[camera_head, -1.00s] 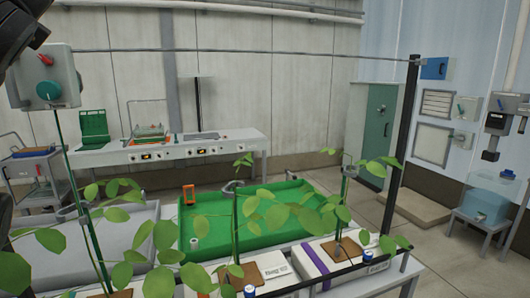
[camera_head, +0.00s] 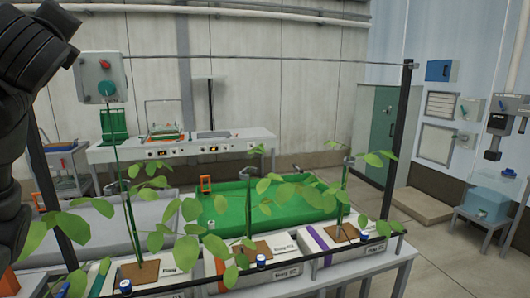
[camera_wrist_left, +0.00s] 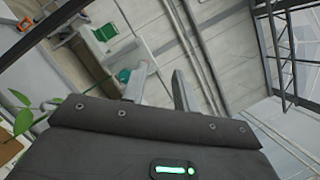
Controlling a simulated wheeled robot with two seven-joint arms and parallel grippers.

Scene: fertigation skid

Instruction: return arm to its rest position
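My left arm (camera_head: 30,75) shows as dark links along the left edge of the head view, raised in front of the scene. Its gripper is outside that view. In the left wrist view my left gripper (camera_wrist_left: 159,86) has its two grey fingers apart, with nothing visible between them. Behind the fingers are the pale wall and part of the bench, seen tilted. My right arm and gripper are in neither view.
Leafy plants in white slabs (camera_head: 285,272) stand along the front. A wire runs above them to a black post (camera_head: 402,150). A grey control box (camera_head: 101,78) hangs near my left arm. A green tray (camera_head: 225,207) and a bench (camera_head: 235,146) lie behind; open floor is at right.

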